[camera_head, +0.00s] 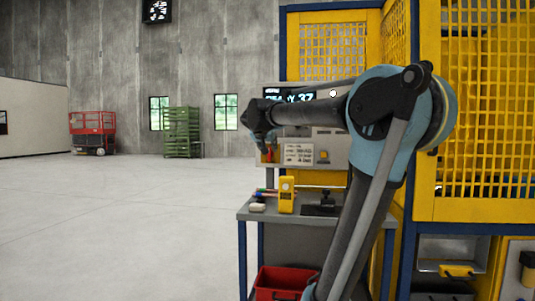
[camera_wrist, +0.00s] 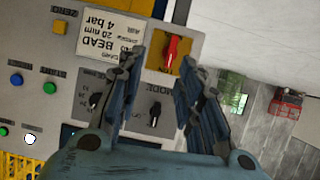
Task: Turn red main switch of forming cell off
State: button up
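The red main switch (camera_wrist: 171,53) sits on a yellow plate (camera_wrist: 158,63) on the grey control panel (camera_wrist: 45,15). The wrist view shows the panel turned roughly upside down. The red handle lies nearly along the picture's vertical, slightly tilted. My gripper (camera_wrist: 161,62) is open, with one finger on each side of the switch and nothing held. I cannot tell whether either finger touches the handle. In the head view my gripper (camera_head: 264,143) is at the left end of the panel (camera_head: 335,152), and the red switch (camera_head: 268,156) shows just below it.
A black selector knob (camera_wrist: 155,110) lies between my fingers, with blue and green buttons farther left. Below the panel, a bench (camera_head: 300,212) holds a yellow device (camera_head: 287,194). A red bin (camera_head: 280,282) sits beneath. Yellow mesh guarding (camera_head: 485,100) stands right; the floor left is clear.

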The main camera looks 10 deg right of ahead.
aim_at(270, 154)
jog(key=w+a+r+t, duration=0.1)
jog(key=w+a+r, duration=0.1)
jog(key=w+r, duration=0.15)
jog(key=x, duration=1.1)
jog(key=f+x, duration=0.1)
jog(key=x, duration=0.5)
jog(key=shift+f, duration=0.1)
grip_shut()
